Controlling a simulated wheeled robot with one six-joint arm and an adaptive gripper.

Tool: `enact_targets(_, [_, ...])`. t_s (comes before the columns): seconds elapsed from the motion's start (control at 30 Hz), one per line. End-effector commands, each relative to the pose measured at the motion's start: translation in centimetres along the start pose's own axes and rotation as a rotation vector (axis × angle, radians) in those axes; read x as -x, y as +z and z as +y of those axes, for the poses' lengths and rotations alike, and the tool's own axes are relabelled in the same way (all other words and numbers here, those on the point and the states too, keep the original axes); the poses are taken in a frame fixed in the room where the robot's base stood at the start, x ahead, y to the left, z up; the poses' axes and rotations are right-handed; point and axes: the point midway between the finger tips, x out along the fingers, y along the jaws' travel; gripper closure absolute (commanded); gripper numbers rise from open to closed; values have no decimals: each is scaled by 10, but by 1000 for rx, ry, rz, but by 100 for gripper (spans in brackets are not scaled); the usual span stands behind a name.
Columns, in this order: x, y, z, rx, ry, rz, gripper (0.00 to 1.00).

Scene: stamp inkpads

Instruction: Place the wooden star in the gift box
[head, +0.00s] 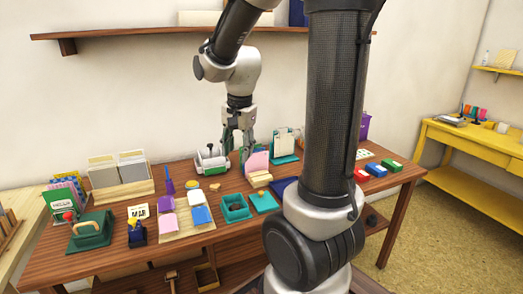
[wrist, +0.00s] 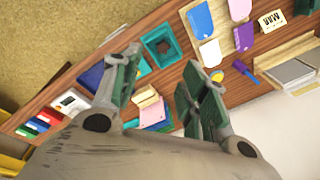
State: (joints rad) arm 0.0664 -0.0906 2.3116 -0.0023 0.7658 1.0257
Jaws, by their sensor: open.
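A small tan wooden piece (head: 214,187) lies on the table left of my gripper in the head view; it may be the wooden star, but it is too small to make out its points. An open teal box (head: 235,208) with a dark inside stands nearer the front, beside a flat teal piece (head: 264,202); these look like the gift box and its lid. The open box also shows in the wrist view (wrist: 160,46). My gripper (head: 236,156) is open and empty, above the table's back part.
A pink holder (head: 257,165) and a white-and-dark caddy (head: 210,158) stand close to my gripper. Red, blue and green blocks (head: 376,170) are to the right.

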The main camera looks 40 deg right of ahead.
Motion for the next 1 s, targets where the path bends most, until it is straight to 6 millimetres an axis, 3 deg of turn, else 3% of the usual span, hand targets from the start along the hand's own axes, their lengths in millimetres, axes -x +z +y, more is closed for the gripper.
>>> enact_targets(0.03, [23,11,12,124,-33,20,57])
enact_targets(0.2, [74,50,61,587,-97,90,57])
enact_targets(0.4, [95,79,104,960,-129,166,57])
enact_targets(0.6, [98,87,116,1081,-132,191,57])
enact_targets(1.0, [98,87,116,1082,-132,191,57])
